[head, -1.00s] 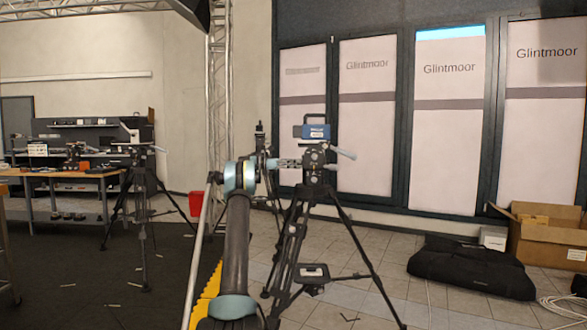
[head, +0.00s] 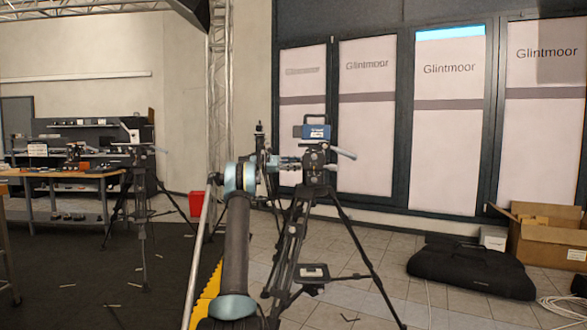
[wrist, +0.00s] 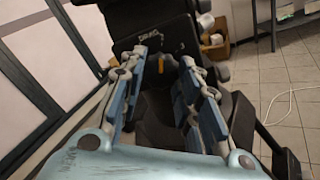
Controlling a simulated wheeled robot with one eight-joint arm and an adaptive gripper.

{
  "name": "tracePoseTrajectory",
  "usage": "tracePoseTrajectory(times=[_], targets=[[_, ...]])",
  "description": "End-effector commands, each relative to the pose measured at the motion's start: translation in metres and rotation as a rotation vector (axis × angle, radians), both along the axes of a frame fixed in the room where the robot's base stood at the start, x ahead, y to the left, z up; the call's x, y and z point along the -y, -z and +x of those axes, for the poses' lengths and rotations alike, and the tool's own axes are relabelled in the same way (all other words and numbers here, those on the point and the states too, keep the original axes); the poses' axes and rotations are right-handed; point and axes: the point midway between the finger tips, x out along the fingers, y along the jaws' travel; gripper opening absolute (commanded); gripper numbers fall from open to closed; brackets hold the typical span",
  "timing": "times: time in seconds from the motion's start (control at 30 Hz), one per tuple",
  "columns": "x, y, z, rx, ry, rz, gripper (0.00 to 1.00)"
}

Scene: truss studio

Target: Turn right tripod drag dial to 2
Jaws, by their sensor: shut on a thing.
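The right tripod (head: 350,235) stands on black spread legs in the middle of the head view, with a blue device (head: 316,131) on its head and a pan handle (head: 343,153) pointing right. My gripper (head: 297,163) reaches the left side of the tripod head (head: 318,168). The fingers are shut on the drag dial, which is mostly hidden. Its number cannot be read.
A second tripod (head: 142,195) stands at the left before a workbench (head: 60,175). A black bag (head: 470,268) and a cardboard box (head: 548,240) lie on the floor at right. A truss column (head: 219,90) rises behind my arm. Tiled floor between tripod and bag is clear.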

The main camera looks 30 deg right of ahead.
Motion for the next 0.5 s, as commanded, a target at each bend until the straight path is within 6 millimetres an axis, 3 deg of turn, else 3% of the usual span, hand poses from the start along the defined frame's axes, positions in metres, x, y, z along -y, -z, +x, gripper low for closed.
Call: tracePoseTrajectory(times=[0.47,0.5], targets=[[-0.0004,0.0013,0.0001,0.017,0.001,-0.008,0.07],[-0.0004,0.0013,0.0001,0.018,0.002,-0.008,0.33]])
